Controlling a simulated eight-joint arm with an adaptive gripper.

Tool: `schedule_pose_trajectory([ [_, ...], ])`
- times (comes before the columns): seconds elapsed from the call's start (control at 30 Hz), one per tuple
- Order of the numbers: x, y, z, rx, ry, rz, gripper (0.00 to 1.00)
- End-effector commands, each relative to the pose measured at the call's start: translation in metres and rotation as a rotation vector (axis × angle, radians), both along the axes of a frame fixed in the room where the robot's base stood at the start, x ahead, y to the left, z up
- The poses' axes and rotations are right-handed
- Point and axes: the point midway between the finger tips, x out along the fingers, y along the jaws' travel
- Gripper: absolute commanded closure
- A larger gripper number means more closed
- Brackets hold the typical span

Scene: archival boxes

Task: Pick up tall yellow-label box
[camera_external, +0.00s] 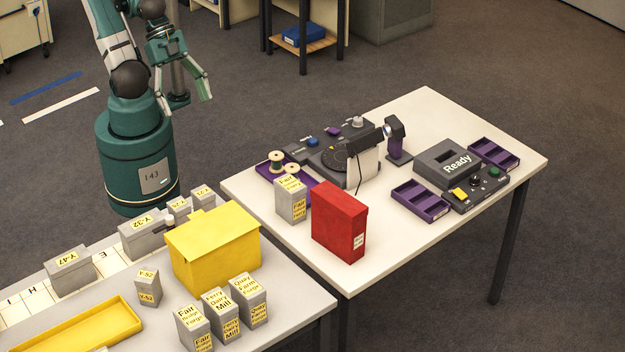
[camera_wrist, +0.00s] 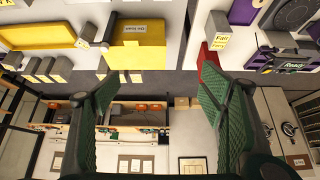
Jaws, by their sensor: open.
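Several grey boxes bear yellow labels; which one the task means, I cannot tell. Three tall ones stand in a row at the front of the left table: a Fair box (camera_external: 194,328), a Ferry Dairy Mill box (camera_external: 221,314) and a Quay Farm box (camera_external: 249,300). Another tall yellow-label box (camera_external: 291,200) stands on the right table, left of the red box; it appears to show in the wrist view (camera_wrist: 219,42). My gripper (camera_external: 190,94) is open and empty, raised beyond the tables and apart from every box. Its spread fingers (camera_wrist: 156,88) show in the wrist view.
A yellow lidded box (camera_external: 216,252) stands behind the front row, with smaller grey boxes (camera_external: 142,238) farther back. A yellow tray (camera_external: 85,328) lies at left. The red box (camera_external: 338,222), purple trays (camera_external: 420,202) and devices (camera_external: 345,160) occupy the right table. Its front right is clear.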

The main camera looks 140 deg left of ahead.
Motion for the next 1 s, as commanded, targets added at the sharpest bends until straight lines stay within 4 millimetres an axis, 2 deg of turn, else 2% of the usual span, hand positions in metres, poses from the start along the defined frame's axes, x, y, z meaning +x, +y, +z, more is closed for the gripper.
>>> schedule_pose_trajectory([
  [0.27, 0.018, -0.005, 0.014, 0.022, 0.028, -0.060, 0.30],
  [0.47, 0.040, -0.010, 0.028, 0.047, 0.058, -0.132, 0.30],
  [1.0, 0.123, -0.032, 0.063, 0.114, 0.150, -0.401, 0.30],
])
